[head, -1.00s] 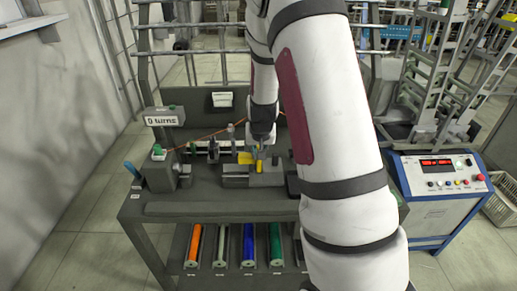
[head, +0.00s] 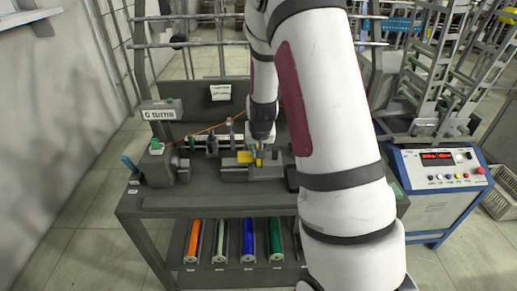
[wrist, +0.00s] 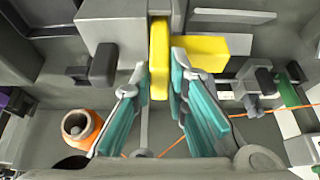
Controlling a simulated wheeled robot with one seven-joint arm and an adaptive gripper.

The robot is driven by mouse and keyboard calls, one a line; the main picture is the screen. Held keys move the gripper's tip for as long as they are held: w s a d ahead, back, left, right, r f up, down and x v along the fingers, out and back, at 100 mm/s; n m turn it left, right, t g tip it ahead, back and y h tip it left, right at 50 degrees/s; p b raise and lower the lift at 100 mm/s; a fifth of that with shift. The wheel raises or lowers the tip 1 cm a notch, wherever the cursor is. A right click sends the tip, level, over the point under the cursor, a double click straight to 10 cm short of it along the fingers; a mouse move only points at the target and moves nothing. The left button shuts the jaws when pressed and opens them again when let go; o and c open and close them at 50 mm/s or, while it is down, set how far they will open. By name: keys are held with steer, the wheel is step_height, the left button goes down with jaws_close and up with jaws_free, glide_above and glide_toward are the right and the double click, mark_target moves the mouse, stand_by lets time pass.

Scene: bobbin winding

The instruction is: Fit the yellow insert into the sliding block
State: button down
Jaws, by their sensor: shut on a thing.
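My gripper (head: 261,148) points down over the fixture on the bench. Its teal-padded fingers (wrist: 160,76) are closed on the yellow insert (wrist: 159,45), a narrow upright bar in the wrist view. In the head view the insert (head: 258,162) shows small below the fingers. Beside it is a wider yellow block (wrist: 205,54), also seen in the head view (head: 244,157). A grey block (wrist: 110,48), apparently the sliding block, lies directly left of the insert in the wrist view. I cannot tell whether the insert's lower end is seated in it.
The bench (head: 155,204) carries a winding unit (head: 157,170) at left. Coloured rolls (head: 248,240) lie on the lower shelf. A control box (head: 440,185) stands at right.

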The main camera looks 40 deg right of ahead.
steer(key=shift+f, duration=0.15)
steer(key=shift+f+b, duration=0.4)
steer(key=shift+f, duration=0.15)
steer(key=c, duration=1.5)
jaws_free()
steer(key=s+a+r+n+y, duration=0.1)
steer(key=s+a+r, duration=0.4)
steer(key=r, duration=0.4)
steer(key=s+a+r+n+y, duration=0.1)
steer(key=s+a+r, duration=0.35)
steer(key=r, duration=0.35)
steer(key=s+a+r+n, duration=0.1)
steer(key=s+a+r, duration=0.1)
steer(key=s+a, duration=0.2)
steer(key=s+a+r+n, duration=0.2)
steer(key=s+a+r, duration=0.1)
steer(key=s, duration=0.6)
steer(key=s+a+r+n, duration=0.1)
steer(key=s+a+r, duration=0.1)
steer(key=s+a, duration=0.3)
steer(key=shift+s+r+n+y, duration=0.4)
steer(key=shift+s, duration=0.35)
